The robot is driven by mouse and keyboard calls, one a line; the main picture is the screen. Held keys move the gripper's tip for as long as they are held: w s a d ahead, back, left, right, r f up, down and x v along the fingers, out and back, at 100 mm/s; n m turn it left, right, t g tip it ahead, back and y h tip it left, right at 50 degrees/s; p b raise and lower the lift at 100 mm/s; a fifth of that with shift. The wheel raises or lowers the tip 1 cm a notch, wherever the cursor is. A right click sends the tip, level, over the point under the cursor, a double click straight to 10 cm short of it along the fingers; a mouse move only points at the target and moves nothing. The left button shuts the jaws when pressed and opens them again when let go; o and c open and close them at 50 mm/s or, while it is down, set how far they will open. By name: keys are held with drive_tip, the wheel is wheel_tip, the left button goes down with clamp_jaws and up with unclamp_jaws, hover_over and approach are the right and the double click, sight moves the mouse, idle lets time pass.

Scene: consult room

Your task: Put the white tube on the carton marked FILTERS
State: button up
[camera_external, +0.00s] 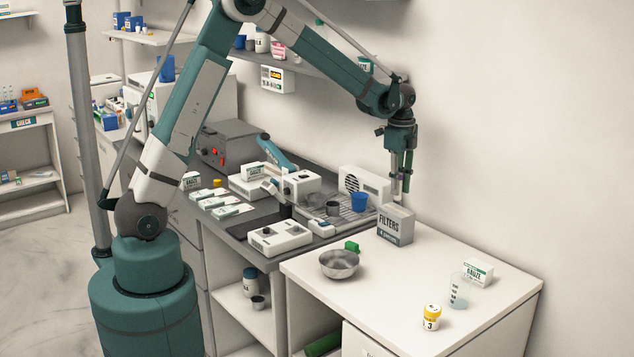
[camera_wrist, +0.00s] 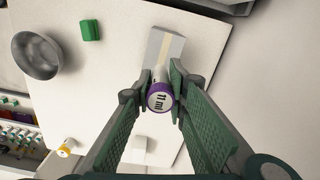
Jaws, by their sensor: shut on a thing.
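The white tube (camera_wrist: 160,97) has a purple band around its end and is marked "11 ml". My gripper (camera_wrist: 161,86) is shut on it, with one finger on each side. In the external view my gripper (camera_external: 400,178) points down just above the grey carton marked FILTERS (camera_external: 395,226), which stands on the white table. The tube's lower end is close to the carton's top; I cannot tell whether they touch. In the wrist view the carton's top with a pale stripe (camera_wrist: 173,46) shows beyond the tube.
On the white table (camera_external: 390,285) stand a metal bowl (camera_external: 339,263), a green block (camera_external: 352,246), a clear beaker (camera_external: 459,291), a gauze box (camera_external: 479,271) and a yellow-capped jar (camera_external: 431,317). A tray with a blue cup (camera_external: 359,201) is left of the carton. The table's middle is clear.

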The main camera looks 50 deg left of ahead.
drive_tip(key=shift+f, duration=1.65)
drive_tip(key=shift+f, duration=0.15)
drive_tip(key=o, duration=0.7)
wheel_tip(320, 180, up, 12)
drive_tip(key=shift+r, duration=0.15)
